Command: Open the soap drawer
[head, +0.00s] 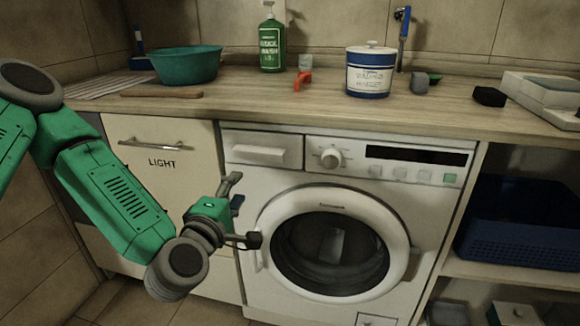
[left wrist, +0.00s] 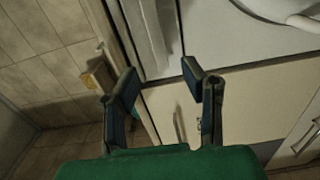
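The soap drawer (head: 262,151) is at the upper left of the white washing machine (head: 432,218), and its front looks flush and shut. It has a wide pale handle across the front. My left gripper (head: 243,211) is in front of the machine's left edge, below the drawer and beside the round door (head: 393,211). Its two fingers are spread apart with nothing between them. In the left wrist view the gripper (left wrist: 160,82) also shows open and empty, facing pale cabinet and machine fronts. My right gripper is not in view.
A cabinet with a "LIGHT" label (head: 162,162) and bar handle stands left of the machine. The wooden counter (head: 235,98) above holds a teal basin (head: 187,66), green bottle (head: 271,42) and blue-white tub (head: 370,72). A blue basket (head: 520,222) sits on the right shelf.

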